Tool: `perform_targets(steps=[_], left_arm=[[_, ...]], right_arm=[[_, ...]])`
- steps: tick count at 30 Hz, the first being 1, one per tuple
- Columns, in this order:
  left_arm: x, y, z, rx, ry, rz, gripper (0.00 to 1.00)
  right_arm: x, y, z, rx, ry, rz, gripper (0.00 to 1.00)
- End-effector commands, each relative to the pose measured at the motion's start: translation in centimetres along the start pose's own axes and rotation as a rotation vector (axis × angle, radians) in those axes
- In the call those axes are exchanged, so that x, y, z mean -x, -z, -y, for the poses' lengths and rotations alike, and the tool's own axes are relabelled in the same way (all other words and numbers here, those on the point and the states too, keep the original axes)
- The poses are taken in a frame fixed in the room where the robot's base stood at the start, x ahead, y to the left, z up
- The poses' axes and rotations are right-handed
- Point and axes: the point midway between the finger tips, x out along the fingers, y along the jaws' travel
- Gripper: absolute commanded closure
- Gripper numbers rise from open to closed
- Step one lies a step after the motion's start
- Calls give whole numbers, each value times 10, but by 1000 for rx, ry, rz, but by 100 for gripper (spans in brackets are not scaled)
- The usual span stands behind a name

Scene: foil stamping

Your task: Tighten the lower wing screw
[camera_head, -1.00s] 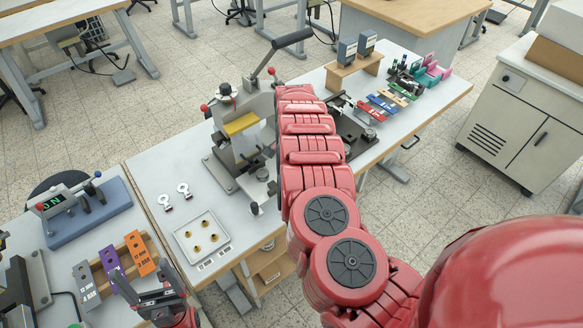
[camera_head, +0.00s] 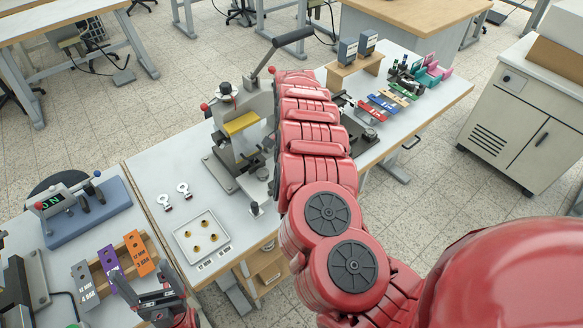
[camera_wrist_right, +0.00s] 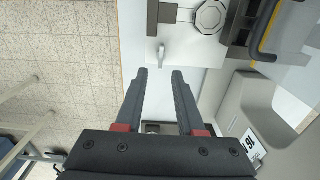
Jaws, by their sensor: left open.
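The foil press (camera_head: 240,125) with its long black lever stands on the middle table. My right arm crosses in front of it, and its gripper is hidden in the head view. In the right wrist view my right gripper (camera_wrist_right: 161,72) is open and its fingers hold nothing. A small pale grey part (camera_wrist_right: 161,54), possibly the wing screw, lies just beyond the gap between the fingertips, apart from them. I cannot tell for sure which wing screw it is. My left gripper (camera_head: 152,296) is open and empty, low at the left near the coloured blocks.
A white tray (camera_head: 201,238) with several brass pieces and two small ring-shaped parts (camera_head: 183,189) lie left of the press. An orange block (camera_head: 139,252) and a purple block (camera_head: 111,261) stand in a wooden rack. In the wrist view, the press's pale body (camera_wrist_right: 235,110) is close on the right.

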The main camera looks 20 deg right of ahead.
Motion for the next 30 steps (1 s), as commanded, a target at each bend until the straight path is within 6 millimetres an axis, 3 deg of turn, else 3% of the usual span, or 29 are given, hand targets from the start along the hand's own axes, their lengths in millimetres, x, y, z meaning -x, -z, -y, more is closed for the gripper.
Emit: perform_targets(steps=[6, 18, 24, 30], left_arm=[[15, -2, -1, 0, 0, 0, 16], [30, -5, -2, 0, 0, 0, 16], [34, -6, -2, 0, 0, 0, 16], [34, -6, -2, 0, 0, 0, 16]], right_arm=[[54, -2, 4, 2, 11, -1, 62], [119, 1, 2, -1, 5, -4, 62], [137, 0, 1, 1, 2, -1, 62], [140, -1, 0, 1, 1, -1, 62]])
